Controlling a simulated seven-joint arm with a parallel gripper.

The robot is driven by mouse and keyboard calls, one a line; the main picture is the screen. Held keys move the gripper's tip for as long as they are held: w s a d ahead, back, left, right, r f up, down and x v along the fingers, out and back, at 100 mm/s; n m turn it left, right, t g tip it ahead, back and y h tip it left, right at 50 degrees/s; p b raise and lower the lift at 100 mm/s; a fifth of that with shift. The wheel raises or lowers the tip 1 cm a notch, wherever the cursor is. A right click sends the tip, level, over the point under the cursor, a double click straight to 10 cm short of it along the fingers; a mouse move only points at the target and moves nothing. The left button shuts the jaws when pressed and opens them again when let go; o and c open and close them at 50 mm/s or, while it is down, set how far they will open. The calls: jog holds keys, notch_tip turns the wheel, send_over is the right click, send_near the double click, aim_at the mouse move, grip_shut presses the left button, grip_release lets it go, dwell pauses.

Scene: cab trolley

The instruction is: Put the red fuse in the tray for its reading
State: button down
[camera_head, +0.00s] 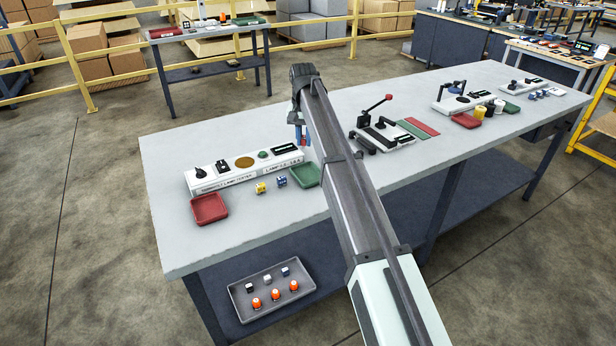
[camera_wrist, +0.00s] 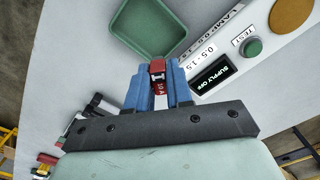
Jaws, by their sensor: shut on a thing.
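My gripper (camera_wrist: 158,82) is shut on a small red fuse (camera_wrist: 158,70) marked 10 A, held between its blue fingers. In the head view my gripper (camera_head: 300,128) is above the right end of the white tester (camera_head: 230,177), and the fuse is mostly hidden. The green tray (camera_head: 305,175) stands at the tester's front right; it also shows in the wrist view (camera_wrist: 146,30), just beyond the fingertips. The red tray (camera_head: 208,208) stands at the front left. The tester display (camera_wrist: 210,75) reads SUPPLY OFF; beside it is a green button (camera_wrist: 251,47).
A yellow block (camera_head: 260,188) and a blue block (camera_head: 281,181) stand between the trays. A lever fixture (camera_head: 385,133) is to the right of my arm. A grey bin (camera_head: 240,303) with small parts sits below. The bench's front left is clear.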

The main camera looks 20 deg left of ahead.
aim_at(304, 172)
jog(key=n, duration=0.7)
jog(key=shift+f, duration=5)
jog(key=shift+f, duration=0.1)
jog(key=c, duration=1)
grip_release()
notch_tip(304, 172, up, 12)
jog(key=shift+r, duration=0.1)
